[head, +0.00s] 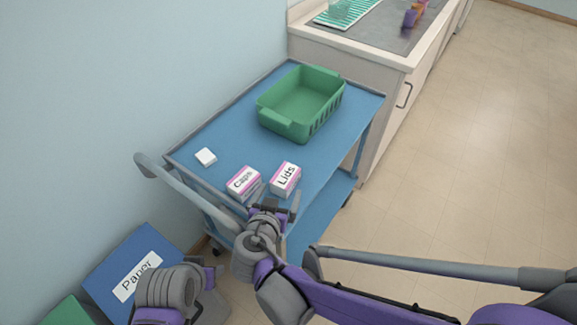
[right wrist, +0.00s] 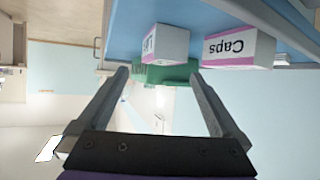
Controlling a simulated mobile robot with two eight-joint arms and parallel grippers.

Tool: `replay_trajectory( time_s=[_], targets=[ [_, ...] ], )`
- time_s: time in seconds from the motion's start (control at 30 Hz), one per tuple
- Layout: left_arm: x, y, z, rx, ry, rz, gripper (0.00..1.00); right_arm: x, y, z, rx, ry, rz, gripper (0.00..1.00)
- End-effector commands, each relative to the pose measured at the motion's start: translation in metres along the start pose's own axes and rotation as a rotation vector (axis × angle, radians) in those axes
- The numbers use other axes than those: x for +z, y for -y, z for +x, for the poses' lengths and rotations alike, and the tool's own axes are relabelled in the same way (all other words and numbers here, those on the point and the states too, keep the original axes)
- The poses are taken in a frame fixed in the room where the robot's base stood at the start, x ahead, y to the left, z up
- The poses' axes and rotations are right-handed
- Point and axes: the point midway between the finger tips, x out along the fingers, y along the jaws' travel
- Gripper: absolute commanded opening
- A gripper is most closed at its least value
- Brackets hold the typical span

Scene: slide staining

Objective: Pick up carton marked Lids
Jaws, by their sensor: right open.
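The carton marked Lids (head: 285,179), white with pink bands, lies on the blue cart top near its front edge. In the right wrist view the Lids carton (right wrist: 172,44) shows upside down, ahead of the fingers and a little above the gap. The similar carton marked Caps (head: 243,183) lies just left of it, with a small gap; it also shows in the right wrist view (right wrist: 238,46). My right gripper (head: 279,206) is open and empty, just in front of the two cartons at the cart's front edge. My left gripper (head: 214,276) is low at the left; its jaws are unclear.
A green basket (head: 301,101) stands on the far part of the blue cart (head: 215,133). A small white block (head: 206,157) lies at the cart's left. The cart's grey handle (head: 190,190) is near my right gripper. A blue Paper bin (head: 130,262) stands at lower left.

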Motion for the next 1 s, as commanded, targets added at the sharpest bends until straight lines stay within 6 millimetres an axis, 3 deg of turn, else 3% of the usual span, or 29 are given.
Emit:
replay_trajectory(
  time_s=[0.17,0.7,0.97,1.0],
  targets=[
    [0.001,0.000,0.002,0.000,0.001,0.000,0.50,0.000,0.004,0.007,-0.005,-0.011,0.007,1.00],
    [0.004,0.000,0.006,0.000,0.002,0.000,0.50,-0.004,0.002,0.073,-0.004,-0.009,0.006,1.00],
    [0.004,0.000,0.006,0.000,0.002,0.000,0.50,-0.005,0.003,0.075,-0.005,-0.010,0.005,1.00],
    [0.004,0.000,0.006,0.000,0.002,0.000,0.50,-0.005,0.003,0.075,-0.005,-0.010,0.005,0.95]
  ],
)
